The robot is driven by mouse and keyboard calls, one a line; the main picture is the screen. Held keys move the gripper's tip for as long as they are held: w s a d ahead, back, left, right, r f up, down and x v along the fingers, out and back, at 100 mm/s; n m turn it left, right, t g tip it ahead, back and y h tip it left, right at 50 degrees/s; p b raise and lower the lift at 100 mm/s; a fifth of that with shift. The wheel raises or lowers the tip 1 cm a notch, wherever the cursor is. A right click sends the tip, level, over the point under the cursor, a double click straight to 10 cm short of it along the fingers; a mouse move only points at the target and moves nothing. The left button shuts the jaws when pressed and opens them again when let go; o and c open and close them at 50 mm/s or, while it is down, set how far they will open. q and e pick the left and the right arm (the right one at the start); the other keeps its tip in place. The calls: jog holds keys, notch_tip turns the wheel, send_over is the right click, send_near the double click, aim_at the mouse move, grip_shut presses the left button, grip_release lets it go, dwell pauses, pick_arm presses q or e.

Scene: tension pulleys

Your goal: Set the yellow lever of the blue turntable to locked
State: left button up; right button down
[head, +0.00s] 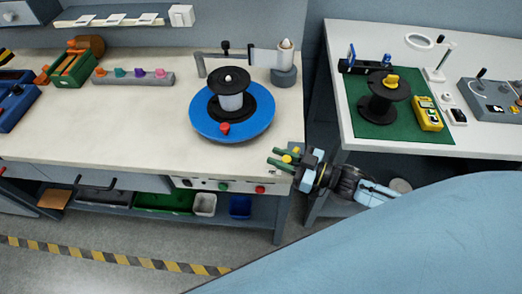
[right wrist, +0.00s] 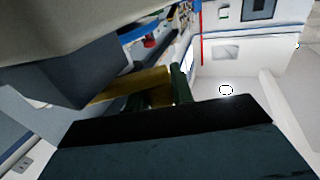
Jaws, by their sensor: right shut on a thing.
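The blue turntable (head: 203,127) sits on the left bench, carrying a black spool with a pale core; a red knob (head: 225,128) is at its front edge. My right gripper (head: 282,158) is at the bench's front right corner, with its green fingers pointing left. It is shut on the yellow lever (head: 287,159), which shows as a small yellow patch between the fingers. In the right wrist view the lever appears as a yellow bar (right wrist: 130,86) beside a dark green finger. The lever's setting cannot be told. My left gripper is not in view.
A front panel (head: 240,186) with green and red buttons lies just left of my right gripper. A grey post with a pale cone (head: 285,58) stands behind the turntable. The right bench holds a green mat (head: 360,119) with another spool. A gap separates the benches.

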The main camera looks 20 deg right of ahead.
jog(key=shift+s+d+f+n+g+y+b, duration=0.15)
jog(key=shift+s+n+g+y+b, duration=0.15)
jog(key=shift+n+g+y, duration=0.2)
jog(key=shift+s+d+n+g+y+b, duration=0.15)
jog(key=shift+s+n+g+y+b, duration=0.1)
jog(key=shift+n+g+y, duration=0.25)
jog(key=n+g+y+b, duration=0.1)
jog(key=s+n+g+y, duration=0.1)
jog(key=shift+d+g+b, duration=0.3)
jog(key=shift+g+b, duration=0.1)
jog(key=shift+s+d+n+g+y+b, duration=0.15)
jog(key=shift+s+n+g+y+b, duration=0.15)
jog(key=shift+n+g+b, duration=0.25)
jog(key=shift+s+d+n+g+y+b, duration=0.15)
jog(key=shift+n+g+y+b, duration=0.2)
jog(key=shift+g, duration=0.4)
jog(key=c, duration=1.2)
grip_release()
jog(key=b+v, duration=0.1)
jog(key=v, duration=1.1)
jog(key=shift+b, duration=0.4)
